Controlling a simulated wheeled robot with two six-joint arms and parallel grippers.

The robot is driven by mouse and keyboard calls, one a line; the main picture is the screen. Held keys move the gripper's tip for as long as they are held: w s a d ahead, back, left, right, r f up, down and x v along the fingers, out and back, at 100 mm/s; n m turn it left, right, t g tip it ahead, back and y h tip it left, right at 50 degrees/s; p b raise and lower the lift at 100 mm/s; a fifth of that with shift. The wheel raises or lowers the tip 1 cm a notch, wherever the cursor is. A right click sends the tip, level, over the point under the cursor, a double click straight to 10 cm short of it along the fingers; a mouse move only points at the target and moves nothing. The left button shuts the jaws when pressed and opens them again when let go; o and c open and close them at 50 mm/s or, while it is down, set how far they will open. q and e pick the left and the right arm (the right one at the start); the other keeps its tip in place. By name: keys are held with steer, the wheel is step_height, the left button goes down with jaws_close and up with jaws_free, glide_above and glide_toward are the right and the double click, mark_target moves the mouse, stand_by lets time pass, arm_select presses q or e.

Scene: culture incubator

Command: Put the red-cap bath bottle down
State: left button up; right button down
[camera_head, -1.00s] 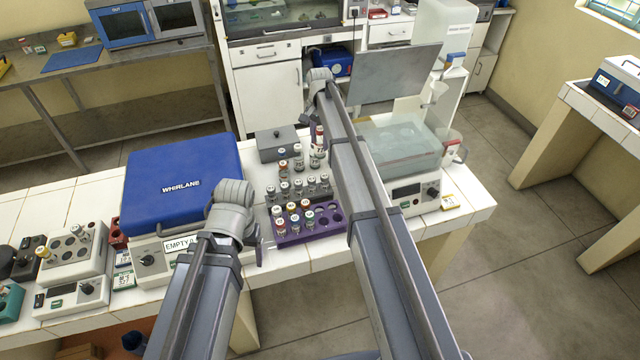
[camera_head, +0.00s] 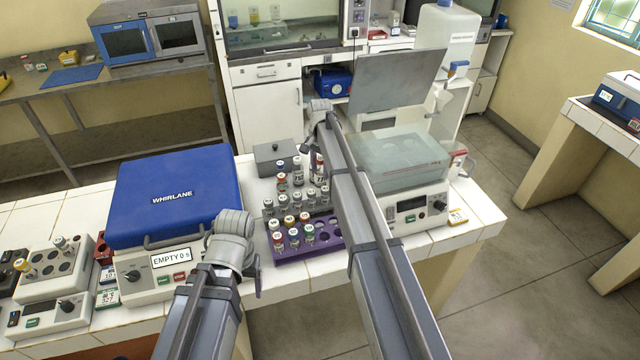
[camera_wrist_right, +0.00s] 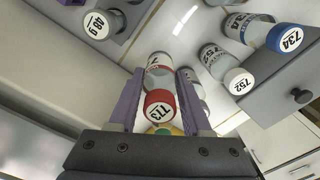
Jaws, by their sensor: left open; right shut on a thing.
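The red-cap bottle (camera_wrist_right: 160,75), its cap marked 773 or similar, sits between the two purple fingers of my right gripper (camera_wrist_right: 158,100) in the right wrist view. The gripper is shut on it. In the head view the bottle (camera_head: 318,168) is upright beside the bottle group, left of the glassy water bath (camera_head: 400,160). I cannot tell whether its base touches anything. My left gripper (camera_head: 254,275) is open and empty in front of the blue-lidded centrifuge (camera_head: 175,195). My right forearm hides part of the bench and the bath's left side.
A purple rack (camera_head: 290,255) holds several capped vials, with empty holes at its right. A grey rack of vials stands behind it. White-cap (camera_wrist_right: 238,79) and blue-cap (camera_wrist_right: 287,38) bottles stand close to the held bottle. A grey box (camera_head: 275,155) is behind.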

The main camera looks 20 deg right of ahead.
mark_target(320, 177)
steer(key=shift+f+b, duration=1.8)
steer(key=shift+f, duration=0.15)
steer(key=shift+c, duration=1.8)
jaws_free()
steer(key=shift+r, duration=0.2)
step_height(320, 177, up, 12)
steer(key=p, duration=1.2)
steer(key=s+a+n, duration=0.5)
steer(key=s, duration=0.7)
steer(key=s+a+n, duration=0.4)
steer(key=s+a, duration=0.2)
steer(key=s, duration=0.6)
steer(key=s+a+n+h, duration=0.1)
steer(key=s+a+n, duration=0.4)
steer(key=s, duration=0.7)
steer(key=shift+s+a+n, duration=0.15)
steer(key=shift+a+n, duration=0.15)
steer(key=shift+a, duration=0.05)
